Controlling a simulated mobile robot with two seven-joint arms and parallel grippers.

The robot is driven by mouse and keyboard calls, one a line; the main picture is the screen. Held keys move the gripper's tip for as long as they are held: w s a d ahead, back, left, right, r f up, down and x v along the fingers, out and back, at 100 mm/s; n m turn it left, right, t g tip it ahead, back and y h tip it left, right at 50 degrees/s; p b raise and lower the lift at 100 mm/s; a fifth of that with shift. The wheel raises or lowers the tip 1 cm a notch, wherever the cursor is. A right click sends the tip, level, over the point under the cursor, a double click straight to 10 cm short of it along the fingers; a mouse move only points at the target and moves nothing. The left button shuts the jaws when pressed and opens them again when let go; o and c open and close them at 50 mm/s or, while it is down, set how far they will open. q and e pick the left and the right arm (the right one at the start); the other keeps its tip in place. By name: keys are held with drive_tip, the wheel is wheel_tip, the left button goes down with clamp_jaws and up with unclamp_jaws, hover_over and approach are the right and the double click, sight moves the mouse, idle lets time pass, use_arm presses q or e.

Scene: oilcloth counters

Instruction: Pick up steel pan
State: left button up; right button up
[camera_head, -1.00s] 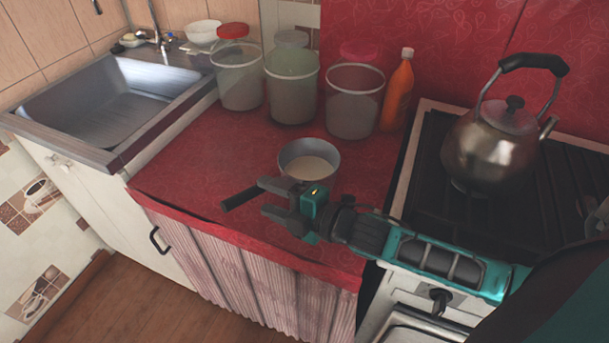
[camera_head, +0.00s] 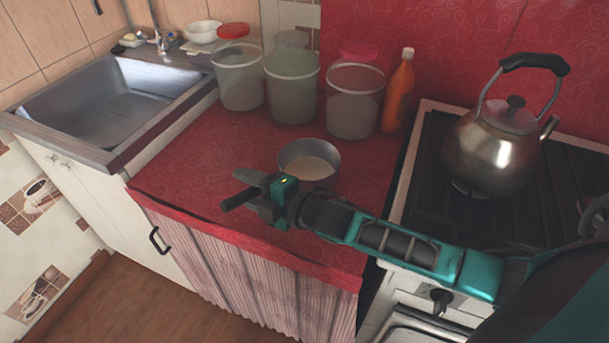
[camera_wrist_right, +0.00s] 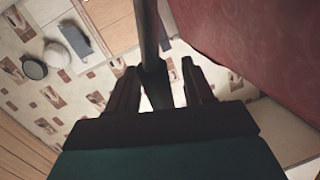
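The steel pan (camera_head: 322,155) stands upright on the red counter, with pale contents inside. Its dark handle (camera_head: 238,199) points to the lower left, toward the counter's front edge. My right gripper (camera_head: 252,188) is at the handle and hides much of it. In the right wrist view the handle (camera_wrist_right: 149,35) runs between the two fingers of my right gripper (camera_wrist_right: 158,82). The fingers are spread, with visible gaps on both sides of the handle. My left gripper is not in view.
Several lidded containers (camera_head: 292,90) and an orange bottle (camera_head: 398,92) stand behind the pan. A kettle (camera_head: 490,150) sits on the stove (camera_head: 425,180) at right. The sink (camera_head: 100,110) is at left. The red counter (camera_head: 195,165) left of the pan is clear.

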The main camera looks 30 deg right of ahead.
clamp_jaws()
idle(1.1)
drive_tip(key=shift+r, duration=0.2)
